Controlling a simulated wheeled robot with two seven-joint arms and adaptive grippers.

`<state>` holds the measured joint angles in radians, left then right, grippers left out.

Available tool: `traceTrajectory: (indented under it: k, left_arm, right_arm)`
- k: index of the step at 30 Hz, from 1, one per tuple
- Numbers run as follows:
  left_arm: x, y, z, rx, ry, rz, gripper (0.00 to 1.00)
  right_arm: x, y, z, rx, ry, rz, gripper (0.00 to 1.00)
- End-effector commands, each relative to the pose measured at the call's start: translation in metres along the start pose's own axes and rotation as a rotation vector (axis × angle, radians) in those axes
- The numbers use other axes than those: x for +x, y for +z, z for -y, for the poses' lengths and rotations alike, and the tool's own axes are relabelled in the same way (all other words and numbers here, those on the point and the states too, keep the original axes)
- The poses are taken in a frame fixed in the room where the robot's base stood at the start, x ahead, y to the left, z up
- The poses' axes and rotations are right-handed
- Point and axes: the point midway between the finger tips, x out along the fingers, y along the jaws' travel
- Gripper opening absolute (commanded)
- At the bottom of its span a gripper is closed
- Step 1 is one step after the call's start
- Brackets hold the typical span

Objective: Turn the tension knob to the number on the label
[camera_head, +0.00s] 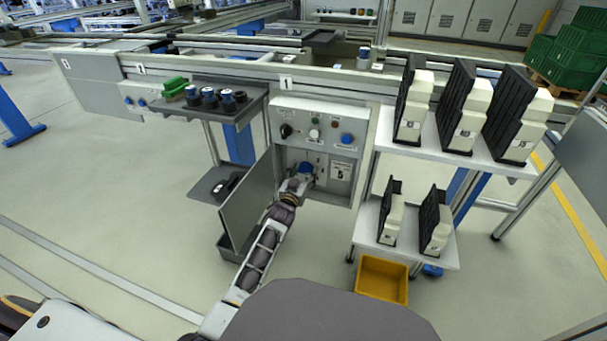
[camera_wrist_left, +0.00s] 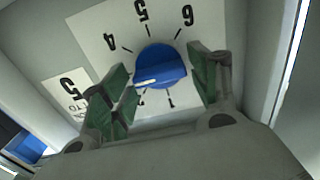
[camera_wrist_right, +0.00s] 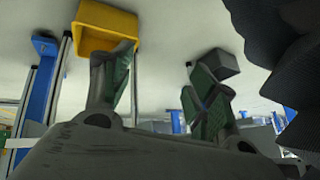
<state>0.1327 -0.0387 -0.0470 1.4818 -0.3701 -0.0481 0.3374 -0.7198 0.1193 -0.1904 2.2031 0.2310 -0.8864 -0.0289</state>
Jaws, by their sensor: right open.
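The blue tension knob (camera_wrist_left: 162,62) sits on a white dial with printed numbers; 4, 5 and 6 read clearly. Its white pointer line points to the lower left, toward my left finger, which hides the number there. A white label (camera_wrist_left: 66,92) left of the dial shows a 5. My left gripper (camera_wrist_left: 158,72) is open, one finger on each side of the knob, with small gaps. In the head view the knob (camera_head: 306,168) is in the open cabinet, with my left gripper (camera_head: 299,183) at it. My right gripper (camera_wrist_right: 158,65) is open and empty, away from the cabinet.
The cabinet door (camera_head: 248,206) stands open left of my left arm. Above the knob is a panel (camera_head: 318,117) with switches and buttons. Shelves (camera_head: 388,141) with black-and-white units stand right. A yellow bin (camera_head: 382,280) is on the floor and shows in the right wrist view (camera_wrist_right: 105,29).

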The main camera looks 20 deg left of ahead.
Motion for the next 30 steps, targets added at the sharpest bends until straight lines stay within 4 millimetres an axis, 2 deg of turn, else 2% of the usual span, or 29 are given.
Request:
traceTrajectory:
  k: [1, 6, 7, 20, 30]
  left_arm:
    - [0.000, 0.000, 0.000, 0.000, 0.000, 0.000, 0.50]
    - [0.000, 0.000, 0.000, 0.000, 0.000, 0.000, 0.28]
    - [0.000, 0.000, 0.000, 0.000, 0.000, 0.000, 0.26]
    - [0.000, -0.001, 0.000, 0.067, 0.000, 0.001, 0.26]
    - [0.000, -0.001, -0.001, 0.293, -0.001, 0.002, 0.26]
  right_arm:
    - [0.000, 0.000, 0.000, 0.000, 0.000, 0.000, 0.59]
    - [0.000, 0.000, 0.000, 0.000, 0.000, 0.000, 0.59]
    - [0.000, 0.000, 0.000, 0.000, 0.000, 0.000, 0.59]
    - [-0.007, -0.004, 0.002, -0.005, 0.006, 0.016, 0.59]
    - [-0.032, -0.023, 0.005, -0.036, 0.024, 0.060, 0.59]
